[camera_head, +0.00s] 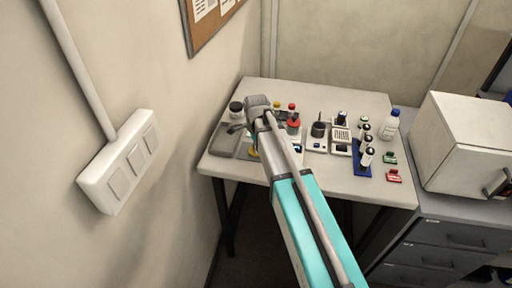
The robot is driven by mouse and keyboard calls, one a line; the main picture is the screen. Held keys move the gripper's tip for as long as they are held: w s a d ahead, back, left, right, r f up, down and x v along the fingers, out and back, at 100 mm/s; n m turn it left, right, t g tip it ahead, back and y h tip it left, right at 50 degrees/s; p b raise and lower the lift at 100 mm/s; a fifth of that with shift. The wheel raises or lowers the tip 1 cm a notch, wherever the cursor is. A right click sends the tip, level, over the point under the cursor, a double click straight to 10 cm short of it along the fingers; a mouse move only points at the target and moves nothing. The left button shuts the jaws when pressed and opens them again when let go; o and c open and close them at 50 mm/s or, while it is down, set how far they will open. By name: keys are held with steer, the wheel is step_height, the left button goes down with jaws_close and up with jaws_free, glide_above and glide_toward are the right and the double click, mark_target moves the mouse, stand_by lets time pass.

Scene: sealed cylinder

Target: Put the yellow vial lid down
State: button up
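My teal and grey arm reaches over the white table to its left part, hiding much of what lies below it. My gripper (237,128) seems to be the small dark part at the arm's far end, over the grey tray. It is too small to tell whether its fingers are open or shut, or whether they hold anything. A small yellow patch (252,154) shows at the left edge of my arm, partly hidden; I cannot tell whether it is the vial lid. A yellow-topped vial (277,104) stands behind the arm, next to a red-topped one (291,107).
A grey tray (228,145) lies at the table's (330,180) left. A dark-lidded jar (236,109) stands behind it. Right of my arm are small instruments (318,133), a blue rack (361,158) with vials, and a white bottle (390,124). A white box (460,145) stands right.

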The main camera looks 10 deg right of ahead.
steer(key=shift+f, duration=0.15)
steer(key=o, duration=0.8)
step_height(320, 180, up, 12)
steer(key=p, duration=1.2)
steer(key=shift+r, duration=0.2)
stand_by(0.5)
